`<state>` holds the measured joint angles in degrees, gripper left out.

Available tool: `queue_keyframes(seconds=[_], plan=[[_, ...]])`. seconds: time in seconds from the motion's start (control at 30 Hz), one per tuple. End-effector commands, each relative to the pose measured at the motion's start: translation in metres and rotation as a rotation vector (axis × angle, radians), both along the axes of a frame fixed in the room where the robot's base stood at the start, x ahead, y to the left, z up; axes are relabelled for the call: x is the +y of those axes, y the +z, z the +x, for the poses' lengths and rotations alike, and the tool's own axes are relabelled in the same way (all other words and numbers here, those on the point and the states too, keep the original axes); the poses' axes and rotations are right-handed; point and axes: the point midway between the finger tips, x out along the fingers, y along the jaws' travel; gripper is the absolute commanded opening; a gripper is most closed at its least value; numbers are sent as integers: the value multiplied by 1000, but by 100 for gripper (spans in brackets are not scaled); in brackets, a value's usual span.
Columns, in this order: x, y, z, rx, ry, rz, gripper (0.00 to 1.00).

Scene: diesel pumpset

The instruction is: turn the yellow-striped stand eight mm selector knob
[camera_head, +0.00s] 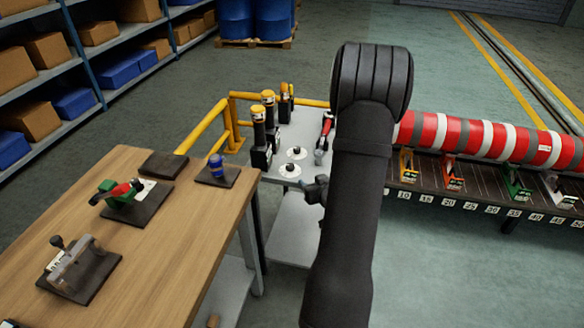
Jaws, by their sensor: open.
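A grey bench (283,247) stands at the centre. On it are black upright stands with yellow tops, one at the front (260,140), one behind it (270,115) and one further back (286,103). Two small knobs on white round plates, a far one (296,152) and a near one (290,169), sit in front of them. I cannot tell which knob is the eight mm selector; no label is readable. My gripper (314,189) shows partly at the left edge of my black arm, just right of the near knob and apart from it. It is open; my arm hides the rest.
A wooden table (180,250) at left holds a green-and-red tool (122,193), a grey clamp fixture (75,265) and a blue cylinder (216,166). A yellow rail (203,128) runs behind. A red-and-white pipe (480,138) lies over a numbered rack (480,190) at right. Shelves stand far left.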

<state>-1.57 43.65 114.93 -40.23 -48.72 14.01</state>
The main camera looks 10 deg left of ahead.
Motion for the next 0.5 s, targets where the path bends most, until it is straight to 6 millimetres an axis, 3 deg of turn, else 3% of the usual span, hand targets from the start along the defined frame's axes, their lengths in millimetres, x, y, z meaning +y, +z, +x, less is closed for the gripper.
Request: queue_keyframes(seconds=[0.23,0.5], plan=[[17,-10,4,-13,20,27,52],[44,-31,42,-11,22,27,52]])
